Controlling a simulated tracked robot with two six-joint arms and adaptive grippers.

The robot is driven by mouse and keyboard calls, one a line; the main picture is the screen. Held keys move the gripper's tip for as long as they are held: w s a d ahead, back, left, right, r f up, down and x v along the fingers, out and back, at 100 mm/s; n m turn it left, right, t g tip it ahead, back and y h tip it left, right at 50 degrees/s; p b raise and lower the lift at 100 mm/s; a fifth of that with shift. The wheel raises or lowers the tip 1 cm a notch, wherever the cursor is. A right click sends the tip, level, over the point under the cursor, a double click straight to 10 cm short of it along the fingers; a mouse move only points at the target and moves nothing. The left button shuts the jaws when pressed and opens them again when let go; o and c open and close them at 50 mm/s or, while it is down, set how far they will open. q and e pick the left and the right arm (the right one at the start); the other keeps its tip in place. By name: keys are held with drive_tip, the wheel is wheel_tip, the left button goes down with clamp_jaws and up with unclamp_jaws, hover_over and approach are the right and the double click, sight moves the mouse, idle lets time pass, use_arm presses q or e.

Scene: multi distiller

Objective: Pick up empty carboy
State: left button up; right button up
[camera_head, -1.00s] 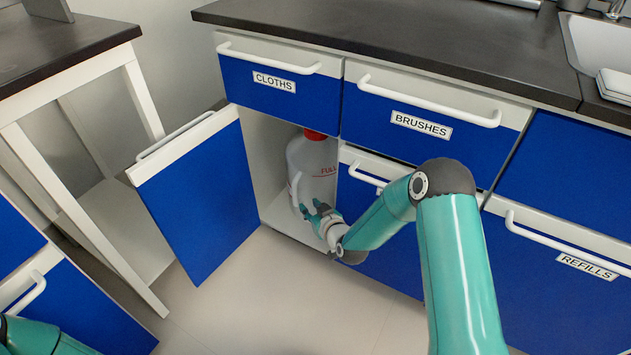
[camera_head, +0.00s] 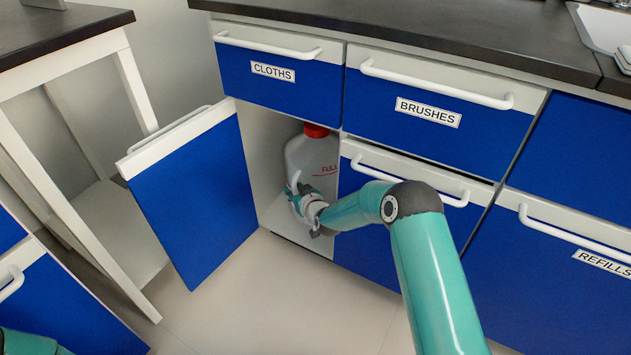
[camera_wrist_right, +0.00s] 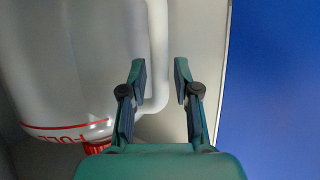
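The carboy (camera_head: 318,158) is a whitish translucent jug with a red cap and a red "FULL" line. It stands inside the open cabinet under the CLOTHS drawer. Its lower part is partly hidden by my right gripper (camera_head: 295,190). In the right wrist view the carboy (camera_wrist_right: 65,65) fills the left side, and its pale handle (camera_wrist_right: 158,45) runs down toward the gap between my fingertips. My right gripper (camera_wrist_right: 159,75) is open there, with a finger on either side of the handle's line; contact cannot be told. Only a teal piece of my left arm shows at the bottom left.
The blue cabinet door (camera_head: 195,200) stands open to the left of the carboy. The BRUSHES drawer (camera_head: 435,100) and a closed front below it lie to the right. A dark countertop (camera_head: 400,35) is above. A white-legged table (camera_head: 85,55) stands at left. The floor in front is clear.

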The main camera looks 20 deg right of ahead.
clamp_jaws()
drive_tip(key=shift+w+r, duration=0.15)
drive_tip(key=shift+r, duration=0.1)
drive_tip(key=shift+r, duration=0.1)
idle(0.3)
